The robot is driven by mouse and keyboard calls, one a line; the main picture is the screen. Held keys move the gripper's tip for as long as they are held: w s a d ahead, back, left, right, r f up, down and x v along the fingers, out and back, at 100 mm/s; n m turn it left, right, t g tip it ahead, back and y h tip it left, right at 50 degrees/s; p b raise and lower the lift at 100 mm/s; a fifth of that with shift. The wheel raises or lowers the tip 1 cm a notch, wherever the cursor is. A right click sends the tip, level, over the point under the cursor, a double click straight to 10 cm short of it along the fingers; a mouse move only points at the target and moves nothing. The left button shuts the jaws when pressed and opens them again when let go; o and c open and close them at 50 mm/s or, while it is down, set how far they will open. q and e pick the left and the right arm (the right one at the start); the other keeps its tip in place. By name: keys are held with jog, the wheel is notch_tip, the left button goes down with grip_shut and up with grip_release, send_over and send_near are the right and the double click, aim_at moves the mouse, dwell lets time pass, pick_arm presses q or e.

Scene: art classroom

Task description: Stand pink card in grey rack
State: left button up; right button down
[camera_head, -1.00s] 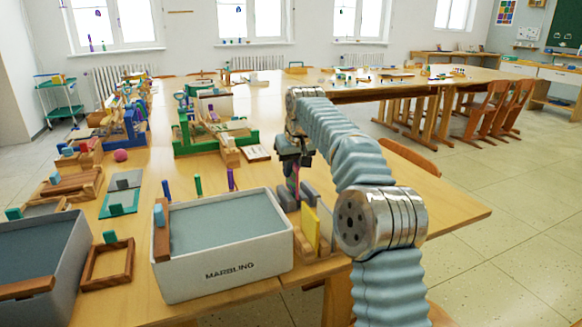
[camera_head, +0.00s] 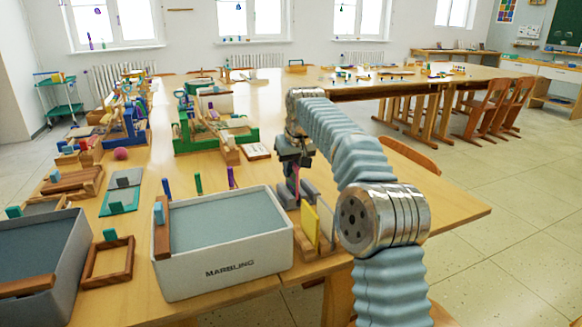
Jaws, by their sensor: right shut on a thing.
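My right gripper (camera_head: 295,163) points down at the right end of the near table. It is shut on the pink card (camera_head: 297,180), of which only a thin upright strip shows below the fingers. The grey rack (camera_head: 286,196) is right beneath it; its grey parts show on both sides of the strip. The card's lower edge is hard to make out, so I cannot tell whether it touches the rack. My left gripper is not in view.
A yellow card (camera_head: 310,228) stands upright just in front of the grey rack, on a wooden base. The white MARBLING tub (camera_head: 225,272) is close on the left. A green wooden frame (camera_head: 190,146) lies behind. The table's right corner is clear.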

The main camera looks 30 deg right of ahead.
jog(key=shift+f+b, duration=0.4)
jog(key=shift+f, duration=0.3)
dwell(0.5)
dwell(0.3)
jog(key=c, duration=1.1)
grip_release()
jog(key=p+v, duration=0.1)
jog(key=v, duration=1.3)
jog(key=shift+w+p, duration=0.1)
jog(key=shift+p, duration=0.3)
jog(key=shift+f, duration=0.1)
